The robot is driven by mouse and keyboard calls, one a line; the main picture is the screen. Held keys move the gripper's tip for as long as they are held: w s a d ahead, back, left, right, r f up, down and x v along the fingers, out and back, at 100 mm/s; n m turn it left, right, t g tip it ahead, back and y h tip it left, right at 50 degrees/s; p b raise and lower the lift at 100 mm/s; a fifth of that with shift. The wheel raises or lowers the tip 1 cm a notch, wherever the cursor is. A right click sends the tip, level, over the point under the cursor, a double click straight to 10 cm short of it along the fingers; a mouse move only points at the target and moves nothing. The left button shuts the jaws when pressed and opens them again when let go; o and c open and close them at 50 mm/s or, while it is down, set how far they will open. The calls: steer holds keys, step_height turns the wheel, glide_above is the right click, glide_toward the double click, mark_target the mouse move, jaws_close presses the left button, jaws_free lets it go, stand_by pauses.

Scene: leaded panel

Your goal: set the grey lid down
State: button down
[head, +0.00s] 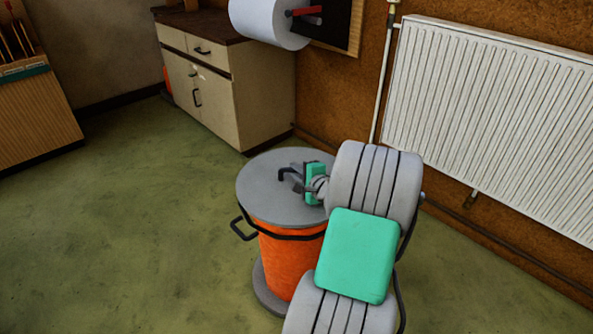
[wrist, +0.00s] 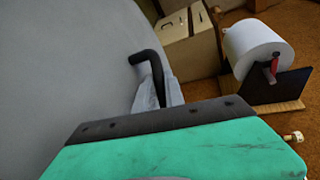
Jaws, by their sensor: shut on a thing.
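The grey lid (head: 265,202) is a round disc with a dark bent handle (head: 285,173) standing up from it. In the head view the lid lies over the top of an orange bin (head: 285,262); I cannot tell whether it rests on the rim or hovers just above it. My gripper (head: 298,180) is at the right part of the lid, shut on the handle. In the wrist view the lid (wrist: 70,65) fills the left side and the handle (wrist: 150,65) rises between my fingers (wrist: 158,93). My arm hides the bin's right side.
The bin stands on a grey round base (head: 268,292) on the green floor. A cream cabinet (head: 215,100) stands behind it, with a paper roll (head: 270,22) on the wall. A white radiator (head: 490,110) is at the right. The floor at left is clear.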

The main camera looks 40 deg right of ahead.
steer(key=shift+f, duration=0.35)
steer(key=c, duration=1.3)
jaws_free()
steer(key=shift+c, duration=0.2)
steer(key=shift+f, duration=0.1)
steer(key=p+v, duration=0.2)
steer(key=v, duration=0.6)
steer(key=shift+w, duration=0.1)
steer(key=w+a+r+n+g+y+p, duration=0.25)
steer(key=a+r+n+p, duration=0.35)
steer(key=a+r+p, duration=0.3)
steer(key=w+a+r+n+g+y+p, duration=0.25)
steer(key=a+r+n+p, duration=0.4)
steer(key=a, duration=0.45)
steer(key=s+a+r+n+g+h+p, duration=0.1)
steer(key=s+a+r+n+g+p, duration=0.2)
steer(key=s+a+r+n+p, duration=0.2)
steer(key=s+a+r+n+g+p, duration=0.3)
steer(key=s+a+r+n+p, duration=0.2)
steer(key=s+a+r+p, duration=0.4)
step_height(320, 180, up, 5)
steer(key=p, duration=0.2)
steer(key=shift+a+h+p, duration=0.15)
steer(key=shift+h+p, duration=0.25)
